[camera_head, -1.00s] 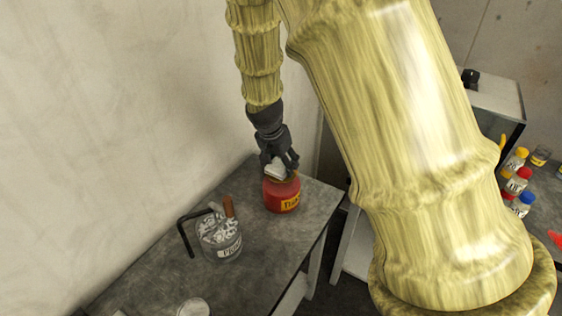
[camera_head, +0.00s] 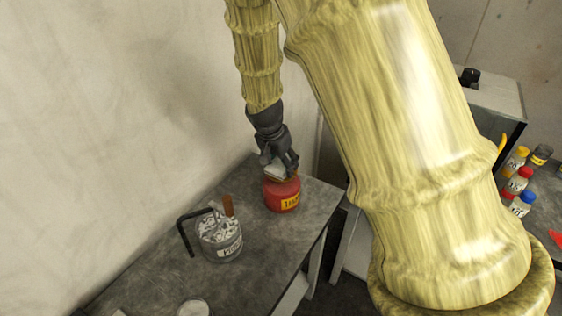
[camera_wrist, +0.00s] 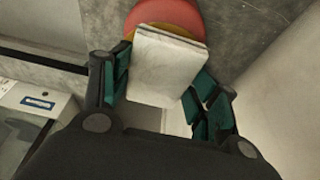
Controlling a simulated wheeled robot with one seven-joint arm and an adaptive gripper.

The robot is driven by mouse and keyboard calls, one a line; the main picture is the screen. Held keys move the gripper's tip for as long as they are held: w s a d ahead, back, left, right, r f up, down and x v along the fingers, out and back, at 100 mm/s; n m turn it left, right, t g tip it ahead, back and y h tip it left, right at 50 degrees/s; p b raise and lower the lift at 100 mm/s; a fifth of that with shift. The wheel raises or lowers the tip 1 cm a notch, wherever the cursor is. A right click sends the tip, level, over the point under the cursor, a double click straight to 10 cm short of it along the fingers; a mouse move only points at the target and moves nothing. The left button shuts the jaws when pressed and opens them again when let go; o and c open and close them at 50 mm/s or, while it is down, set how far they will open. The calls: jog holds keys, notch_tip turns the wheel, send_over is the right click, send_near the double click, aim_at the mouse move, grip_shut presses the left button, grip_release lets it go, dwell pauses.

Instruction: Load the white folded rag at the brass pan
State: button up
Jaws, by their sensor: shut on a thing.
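The white folded rag (camera_wrist: 165,62) is held between the fingers of my gripper (camera_head: 281,164), which is shut on it. In the head view the rag (camera_head: 273,169) is small and partly covered by the fingers, just over the top of the red can (camera_head: 282,195). The brass pan (camera_wrist: 190,33) shows as a thin tan rim on top of the red can, mostly hidden behind the rag in the wrist view. I cannot tell whether the rag touches the pan.
A clear jar (camera_head: 222,241) of scraps with a brown handle and a black bent rod stands front left of the can. A round white-topped container (camera_head: 194,307) is near the bottom edge. A wall runs along the left. Coloured-cap bottles (camera_head: 519,181) stand far right.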

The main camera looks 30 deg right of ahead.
aim_at(281, 164)
jog(key=shift+f+b, duration=0.4)
jog(key=shift+f, duration=0.4)
dwell(1.0)
jog(key=shift+s+f, duration=0.15)
jog(key=shift+f, duration=0.05)
dwell(1.9)
jog(key=shift+p, duration=0.3)
jog(key=shift+r+p, duration=2.55)
jog(key=shift+r, duration=1.05)
